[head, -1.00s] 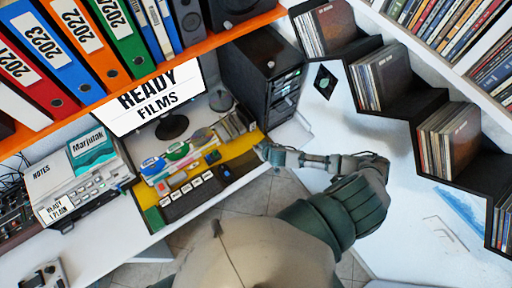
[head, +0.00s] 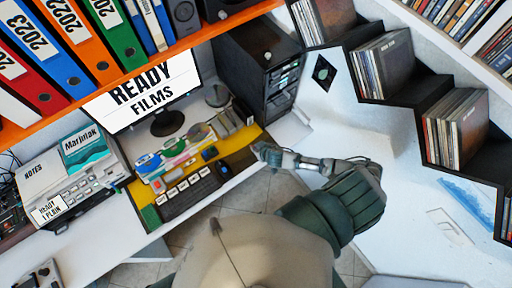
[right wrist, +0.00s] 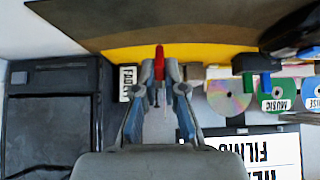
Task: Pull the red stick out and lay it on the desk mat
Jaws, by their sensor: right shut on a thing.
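The red stick (right wrist: 159,62) shows in the right wrist view, upright between the fingertips of my right gripper (right wrist: 160,84), which is shut on it. It looks clear of the dark holder (right wrist: 243,63) with the blue and green sticks. In the head view my right gripper (head: 264,152) is at the right end of the desk mat (head: 243,137), which has yellow and dark areas; the stick cannot be made out there. The mat also shows in the right wrist view (right wrist: 130,53), just beyond the stick. Its height above the mat is unclear. My left gripper is out of view.
A keyboard (head: 190,193) lies on the mat, with discs and small items behind it. A monitor (head: 145,90) and a black computer tower (head: 262,75) stand at the back. A dark stepped disc shelf (head: 400,92) is on the right. The mat's right end looks mostly bare.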

